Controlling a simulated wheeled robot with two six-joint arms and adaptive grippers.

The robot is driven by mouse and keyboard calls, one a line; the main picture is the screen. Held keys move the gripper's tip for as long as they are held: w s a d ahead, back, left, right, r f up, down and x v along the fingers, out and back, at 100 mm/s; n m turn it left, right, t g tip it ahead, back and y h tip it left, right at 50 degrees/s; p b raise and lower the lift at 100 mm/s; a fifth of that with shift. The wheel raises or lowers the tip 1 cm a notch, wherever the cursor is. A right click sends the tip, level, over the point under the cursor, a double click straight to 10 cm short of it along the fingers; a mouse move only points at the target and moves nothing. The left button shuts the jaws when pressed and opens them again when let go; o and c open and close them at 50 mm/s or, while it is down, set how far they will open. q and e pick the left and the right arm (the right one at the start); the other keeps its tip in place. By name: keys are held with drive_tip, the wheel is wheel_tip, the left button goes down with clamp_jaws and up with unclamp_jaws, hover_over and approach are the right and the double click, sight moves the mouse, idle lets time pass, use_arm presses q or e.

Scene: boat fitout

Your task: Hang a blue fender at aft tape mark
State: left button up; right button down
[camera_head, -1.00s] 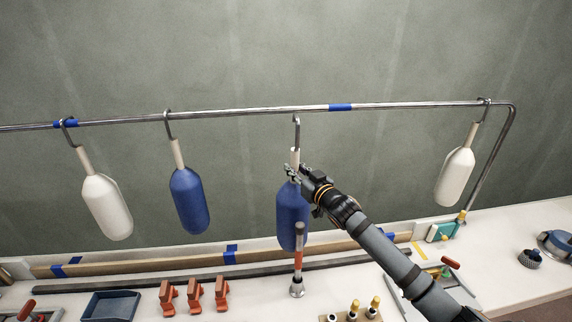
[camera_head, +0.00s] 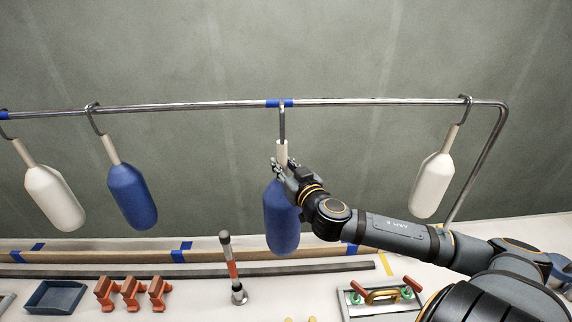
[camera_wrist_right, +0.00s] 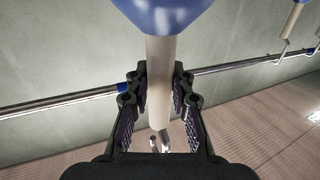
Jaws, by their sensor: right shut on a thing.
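A blue fender (camera_head: 282,218) with a cream neck and metal hook (camera_head: 282,124) hangs upright below the rail (camera_head: 370,102). My right gripper (camera_head: 283,168) is shut on its neck, just above the blue body. The hook's top is at the blue tape mark (camera_head: 279,103) on the rail; I cannot tell whether the rail bears it. In the right wrist view the cream neck (camera_wrist_right: 160,75) runs between the two fingers (camera_wrist_right: 158,110), and the blue body (camera_wrist_right: 165,14) is at the top edge. My left gripper is not in view.
Another blue fender (camera_head: 132,197) and a white fender (camera_head: 52,197) hang to the left, and a white fender (camera_head: 432,186) hangs at the right. Below is a bench with orange clamps (camera_head: 131,293), a blue tray (camera_head: 54,297) and an upright tool (camera_head: 231,268).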

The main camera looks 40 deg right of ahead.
drive_tip(key=shift+w+f+b, duration=0.1)
drive_tip(key=shift+w+b, duration=0.25)
drive_tip(key=shift+b, duration=0.2)
drive_tip(key=shift+w+d+b, duration=0.25)
drive_tip(key=shift+w+b, duration=0.05)
drive_tip(key=shift+b, duration=0.15)
drive_tip(key=shift+w+d+b, duration=0.5)
drive_tip(key=shift+b, duration=0.15)
drive_tip(key=shift+w+d+b, duration=0.25)
drive_tip(key=shift+w+b, duration=0.2)
drive_tip(key=shift+w, duration=0.05)
drive_tip(key=shift+w+d+b, duration=0.25)
drive_tip(key=shift+w+b, duration=0.2)
drive_tip(key=shift+w, duration=0.05)
drive_tip(key=w+d+f, duration=0.3)
drive_tip(key=w+d, duration=0.2)
drive_tip(key=w, duration=0.4)
drive_tip(key=shift+w+d, duration=0.2)
drive_tip(key=shift+d, duration=0.2)
